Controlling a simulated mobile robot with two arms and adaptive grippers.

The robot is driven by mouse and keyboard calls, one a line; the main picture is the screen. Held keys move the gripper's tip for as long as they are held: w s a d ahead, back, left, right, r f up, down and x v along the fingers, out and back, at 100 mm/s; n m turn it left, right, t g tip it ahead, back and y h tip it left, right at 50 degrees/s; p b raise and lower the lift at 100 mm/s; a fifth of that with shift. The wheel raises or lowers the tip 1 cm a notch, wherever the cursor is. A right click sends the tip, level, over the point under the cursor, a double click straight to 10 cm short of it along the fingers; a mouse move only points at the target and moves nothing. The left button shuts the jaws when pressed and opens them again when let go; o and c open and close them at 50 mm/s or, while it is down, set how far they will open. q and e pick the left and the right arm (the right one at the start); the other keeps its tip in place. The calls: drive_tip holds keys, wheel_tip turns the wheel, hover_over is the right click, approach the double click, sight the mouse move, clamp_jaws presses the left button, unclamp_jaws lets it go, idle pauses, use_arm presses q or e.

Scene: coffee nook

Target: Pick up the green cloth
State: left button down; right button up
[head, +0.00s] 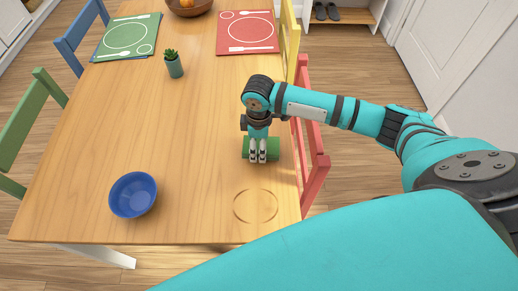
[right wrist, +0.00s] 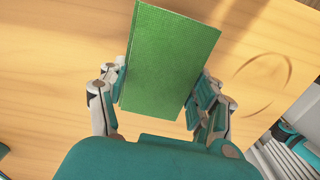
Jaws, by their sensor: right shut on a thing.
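The green cloth (head: 272,147) is a folded rectangle at the right side of the wooden table, below my right gripper (head: 258,157) in the head view. In the right wrist view the cloth (right wrist: 168,62) lies between the two fingers of my right gripper (right wrist: 160,100), which are shut on it. The gripper hides part of the cloth in the head view. I cannot tell whether the cloth touches the table. My left gripper is not in view.
A blue bowl (head: 133,195) stands at the table's near left. A small potted plant (head: 174,66), a green placemat (head: 112,46) and a red placemat (head: 232,43) are farther back. A red chair (head: 312,150) stands along the right edge. The table's middle is clear.

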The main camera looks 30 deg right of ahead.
drive_tip(key=s+a, duration=0.3)
drive_tip(key=s, duration=0.1)
drive_tip(key=s+a+r, duration=0.1)
drive_tip(key=s+a, duration=0.3)
drive_tip(key=s+a+r+b, duration=0.1)
drive_tip(key=s+a, duration=0.2)
drive_tip(key=s, duration=0.1)
drive_tip(key=shift+s+a, duration=0.1)
drive_tip(key=shift+a, duration=0.15)
